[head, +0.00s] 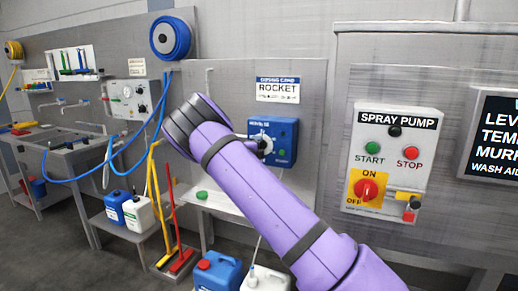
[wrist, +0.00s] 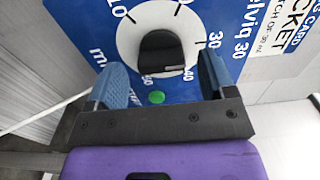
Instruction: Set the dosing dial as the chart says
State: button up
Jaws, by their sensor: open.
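The dosing unit is a blue box (head: 286,130) on the grey wall panel. In the wrist view its dial has a black knob (wrist: 161,50) on a white disc, with 10, 30 and 40 readable around it. The knob's exact setting is unclear. My gripper (wrist: 163,70) is open, its two blue fingers on either side of the knob, with gaps visible. In the head view my purple arm hides most of the gripper and part of the dial (head: 266,145). The dosing card (head: 278,90) above reads ROCKET; its smaller line is only partly legible.
A green button (wrist: 157,97) is below the knob. To the right are the spray pump panel (head: 392,160) and a dark screen (head: 495,140). A blue hose reel (head: 170,37) hangs at upper left. Canisters (head: 217,272) stand below the arm.

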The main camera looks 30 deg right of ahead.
jog(key=v, duration=0.9)
jog(key=s+d+r+m+g+y, duration=0.2)
jog(key=s+r+m+g, duration=0.2)
jog(key=s+m, duration=0.75)
jog(key=s+d+r+m+g+y, duration=0.2)
jog(key=s+r+m+g, duration=0.25)
jog(key=s+m, duration=0.7)
jog(key=s+a+r+m+t+y, duration=0.1)
jog(key=s+a+r+m+y, duration=0.1)
jog(key=s+a+m, duration=0.4)
jog(key=s+a+r+m+y, duration=0.3)
jog(key=s+a+m, duration=0.3)
jog(key=s, duration=0.7)
jog(key=s+a+r+m+t+y, duration=0.1)
jog(key=s+a+r+m+y, duration=0.1)
jog(key=s+a+m+y, duration=0.3)
jog(key=shift+s+a+r+m+t, duration=0.35)
jog(key=shift+s+a+m, duration=0.15)
jog(key=shift+s+m, duration=1.6)
